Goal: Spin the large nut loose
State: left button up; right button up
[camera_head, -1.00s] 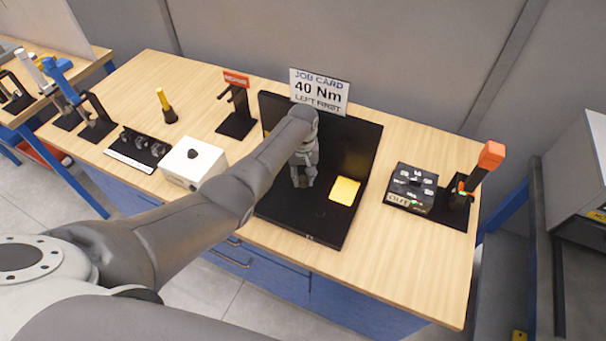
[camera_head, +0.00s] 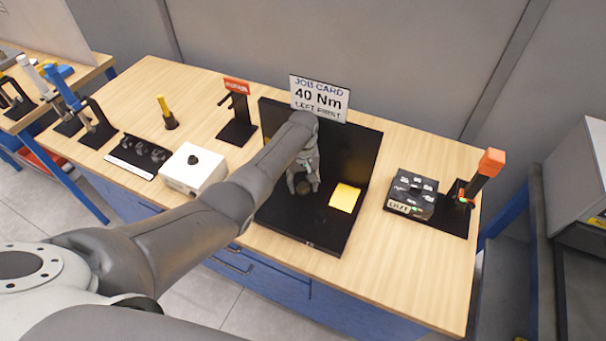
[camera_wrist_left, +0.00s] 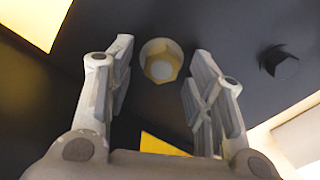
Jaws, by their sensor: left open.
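My left gripper (camera_head: 303,183) is open over the black fixture (camera_head: 290,215), its fingers pointing down. In the left wrist view the open fingers (camera_wrist_left: 160,52) stand on either side of a pale, yellowish six-sided nut (camera_wrist_left: 162,62) with a rounded rim. The nut shows between the fingertips, and I see no contact. A smaller dark six-sided part (camera_wrist_left: 279,62) sits on the dark surface to the right of it. In the head view the arm and fingers hide most of the nut. My right gripper is not in view.
A yellow pad (camera_head: 344,196) lies on the fixture, right of the gripper. The job card (camera_head: 319,98) stands behind. A white box (camera_head: 192,170) is on the left. A black block (camera_head: 412,194) and an orange-topped tool (camera_head: 489,163) stand on the right.

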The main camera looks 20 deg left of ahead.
aim_at(303, 183)
pick_arm(q)
notch_tip(303, 183, up, 12)
dwell(0.5)
jog(key=shift+f, duration=0.1)
